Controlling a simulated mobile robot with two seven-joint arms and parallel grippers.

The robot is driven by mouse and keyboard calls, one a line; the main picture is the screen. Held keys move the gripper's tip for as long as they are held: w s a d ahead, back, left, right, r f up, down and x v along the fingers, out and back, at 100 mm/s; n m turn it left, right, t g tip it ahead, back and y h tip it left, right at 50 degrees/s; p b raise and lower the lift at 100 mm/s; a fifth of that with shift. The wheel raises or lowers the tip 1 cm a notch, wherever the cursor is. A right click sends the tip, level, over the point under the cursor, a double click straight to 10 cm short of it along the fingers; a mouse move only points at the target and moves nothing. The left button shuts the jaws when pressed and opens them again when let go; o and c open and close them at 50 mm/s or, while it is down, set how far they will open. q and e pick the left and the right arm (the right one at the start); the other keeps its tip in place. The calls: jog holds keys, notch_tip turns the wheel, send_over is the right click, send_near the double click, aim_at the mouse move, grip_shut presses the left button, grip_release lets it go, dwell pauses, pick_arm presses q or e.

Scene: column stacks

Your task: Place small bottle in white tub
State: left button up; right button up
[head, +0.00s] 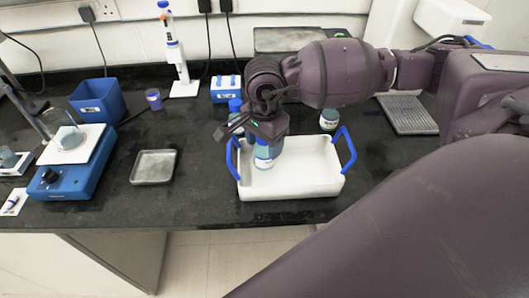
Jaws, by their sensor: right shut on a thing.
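The white tub (318,185) with two blue handles stands near the front edge of the dark bench. My right gripper (264,138) points down over the left part of the tub and is shut on a small bottle (264,160) with a blue and white label. The bottle is upright and shows within the tub's outline. Its top is hidden by the gripper, and I cannot tell whether its base touches the tub floor. My left gripper is not in view.
A blue-capped bottle (235,105) and another bottle (329,119) stand behind the tub. A grey metal tray (154,167) lies to its left. A blue stirrer with a white top (68,180) and a blue bin (98,100) are farther left. Bare bench separates tray and tub.

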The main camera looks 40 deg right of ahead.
aim_at(265, 154)
notch_tip(265, 154, down, 3)
jog(key=shift+f, duration=0.45)
jog(key=shift+f, duration=0.15)
jog(key=shift+f, duration=0.1)
jog(key=o, duration=1.1)
jog(key=shift+c, duration=0.2)
jog(key=shift+r, duration=0.2)
